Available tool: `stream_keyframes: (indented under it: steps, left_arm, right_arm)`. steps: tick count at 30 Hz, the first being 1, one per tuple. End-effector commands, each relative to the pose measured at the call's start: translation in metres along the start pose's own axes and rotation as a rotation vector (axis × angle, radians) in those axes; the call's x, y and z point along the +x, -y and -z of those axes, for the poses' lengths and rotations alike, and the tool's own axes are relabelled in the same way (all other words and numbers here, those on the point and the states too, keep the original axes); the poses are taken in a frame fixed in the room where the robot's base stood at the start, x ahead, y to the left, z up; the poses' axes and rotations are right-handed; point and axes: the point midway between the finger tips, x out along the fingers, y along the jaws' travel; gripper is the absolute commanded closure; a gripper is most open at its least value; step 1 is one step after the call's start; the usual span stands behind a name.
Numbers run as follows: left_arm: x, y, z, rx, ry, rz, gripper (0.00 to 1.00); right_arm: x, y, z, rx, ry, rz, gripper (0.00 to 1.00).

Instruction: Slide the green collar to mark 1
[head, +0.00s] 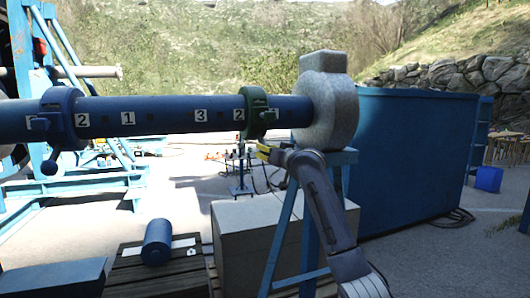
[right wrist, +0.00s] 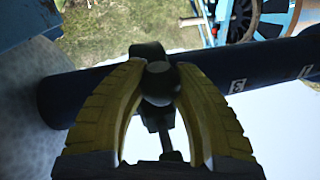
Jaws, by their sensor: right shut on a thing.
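The green collar (head: 257,112) sits around the blue bar (head: 165,114), towards its right end, just right of a plate reading 2 (head: 239,114). The mark 1 plate (head: 128,118) is farther left on the bar, with a 3 plate (head: 200,115) between. My right gripper (head: 266,151) is below the collar, its yellow fingers shut on the collar's knob. In the right wrist view the fingers (right wrist: 160,90) close around the dark round knob (right wrist: 160,82); the collar (right wrist: 150,52) is dark and partly hidden behind it. My left gripper is not in view.
A blue collar (head: 62,118) with a knob sits around the bar left of mark 1, beside another 2 plate (head: 82,119). A grey rounded block (head: 325,103) holds the right end. The bar between the collars is clear.

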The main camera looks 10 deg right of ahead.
Motion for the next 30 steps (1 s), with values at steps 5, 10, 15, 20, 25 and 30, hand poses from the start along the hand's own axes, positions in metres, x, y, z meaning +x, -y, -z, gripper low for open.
stream_keyframes:
  steps: [5, 10, 15, 20, 25, 30]
  left_arm:
    - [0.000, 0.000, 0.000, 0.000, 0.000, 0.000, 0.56]
    - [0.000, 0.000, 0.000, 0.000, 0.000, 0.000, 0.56]
    - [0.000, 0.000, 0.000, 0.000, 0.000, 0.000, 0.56]
    - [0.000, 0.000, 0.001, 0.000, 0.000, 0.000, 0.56]
    - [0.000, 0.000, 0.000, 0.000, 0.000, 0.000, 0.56]
    - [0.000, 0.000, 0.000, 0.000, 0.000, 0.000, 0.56]
  right_arm:
    - [-0.010, -0.045, 0.011, -0.002, -0.004, -0.011, 1.00]
    - [-0.020, -0.091, 0.021, -0.002, -0.004, -0.010, 1.00]
    - [-0.027, -0.125, 0.028, -0.002, -0.005, -0.007, 1.00]
    - [-0.029, -0.136, 0.031, 0.000, -0.008, -0.004, 1.00]
    - [-0.030, -0.138, 0.032, -0.001, -0.010, -0.006, 1.00]
    - [-0.031, -0.139, 0.034, -0.001, -0.011, -0.008, 0.68]
